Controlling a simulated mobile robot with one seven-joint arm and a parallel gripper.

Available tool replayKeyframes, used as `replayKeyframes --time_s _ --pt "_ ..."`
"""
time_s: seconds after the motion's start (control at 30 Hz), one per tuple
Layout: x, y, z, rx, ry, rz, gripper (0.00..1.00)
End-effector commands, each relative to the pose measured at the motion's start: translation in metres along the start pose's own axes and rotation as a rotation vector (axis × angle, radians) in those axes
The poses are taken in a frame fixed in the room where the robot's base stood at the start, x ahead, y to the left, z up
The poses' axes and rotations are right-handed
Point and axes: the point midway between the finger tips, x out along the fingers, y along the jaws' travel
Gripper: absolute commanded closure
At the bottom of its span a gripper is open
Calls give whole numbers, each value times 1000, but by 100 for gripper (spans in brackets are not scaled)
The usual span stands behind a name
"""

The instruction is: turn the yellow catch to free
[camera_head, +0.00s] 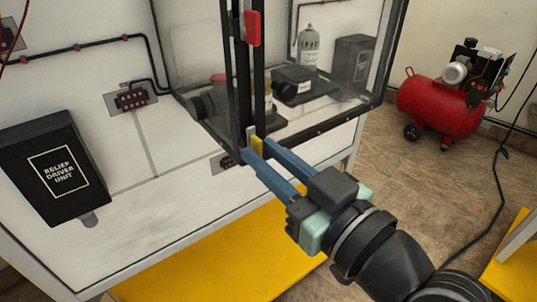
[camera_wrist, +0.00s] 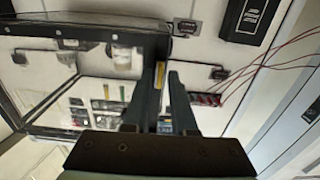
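The yellow catch (camera_head: 257,145) is a small upright piece low on the dark post at the front corner of the clear cabinet. In the wrist view the yellow catch (camera_wrist: 160,75) shows as a thin strip between my fingers. My gripper (camera_head: 257,150) reaches in from the lower right with its two blue fingers apart, one tip on each side of the catch. In the wrist view my gripper (camera_wrist: 163,80) has a narrow gap between its fingers. Firm contact with the catch cannot be made out. A red part (camera_head: 253,28) sits higher on the post.
The clear cabinet (camera_head: 190,60) holds a bottle (camera_head: 308,48) and dark boxes. A black relief driver unit (camera_head: 55,168) is on the white panel at left. A red compressor (camera_head: 440,105) stands on the floor at right. A yellow surface (camera_head: 215,255) lies below the panel.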

Motion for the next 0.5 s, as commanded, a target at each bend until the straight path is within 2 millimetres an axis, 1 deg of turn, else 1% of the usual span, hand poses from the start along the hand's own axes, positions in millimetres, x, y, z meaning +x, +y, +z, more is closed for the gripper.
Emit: replayKeyframes --time_s 0.03,0.07,0.5 --pt "0 0 0 1 1 0 64" --pt "0 0 0 1 1 0 61" --pt "-2 0 0 2 3 0 61"
